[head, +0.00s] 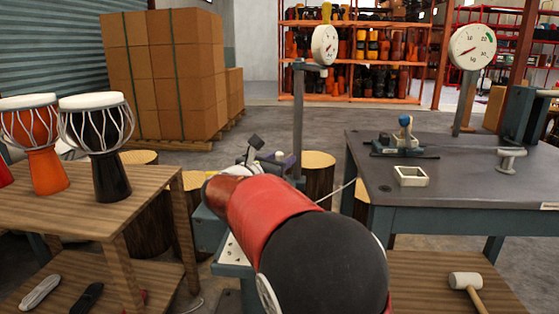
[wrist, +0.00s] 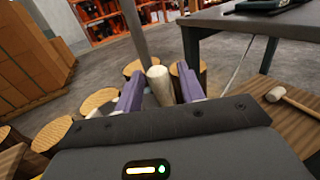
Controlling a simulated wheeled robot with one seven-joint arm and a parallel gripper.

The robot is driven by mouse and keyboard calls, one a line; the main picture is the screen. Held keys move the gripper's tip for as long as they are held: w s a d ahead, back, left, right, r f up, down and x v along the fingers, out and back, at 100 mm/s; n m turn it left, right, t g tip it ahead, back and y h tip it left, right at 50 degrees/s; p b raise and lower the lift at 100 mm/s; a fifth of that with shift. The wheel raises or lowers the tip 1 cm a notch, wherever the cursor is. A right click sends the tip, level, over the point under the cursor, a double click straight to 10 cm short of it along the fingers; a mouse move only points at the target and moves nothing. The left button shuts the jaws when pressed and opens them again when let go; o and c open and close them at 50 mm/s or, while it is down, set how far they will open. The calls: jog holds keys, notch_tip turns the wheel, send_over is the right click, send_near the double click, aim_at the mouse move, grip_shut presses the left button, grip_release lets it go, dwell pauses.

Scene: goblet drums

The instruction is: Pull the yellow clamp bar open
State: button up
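My gripper (wrist: 160,88) has two purple fingers, seen in the wrist view with a gap between them. A pale cream-yellow round bar (wrist: 160,86) stands between the fingers; it looks like the clamp bar. A thin gap seems to show on each side, so the fingers are around it rather than pressed on it. In the head view my red and black arm hides most of the gripper (head: 277,161) and the stand (head: 233,256) below it. A dark plate (head: 255,141) on a thin stem rises beside the fingers. The clamp's lower part is hidden.
A post with a dial (head: 324,45) rises just behind the gripper. A wooden table (head: 70,200) with goblet drums (head: 98,140) is at left. A grey workbench (head: 455,180) holds a square cream frame (head: 410,176). A mallet (head: 466,281) lies on a low shelf at right.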

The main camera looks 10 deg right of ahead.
jog(key=shift+c, duration=0.2)
grip_shut()
jog(key=shift+s, duration=0.1)
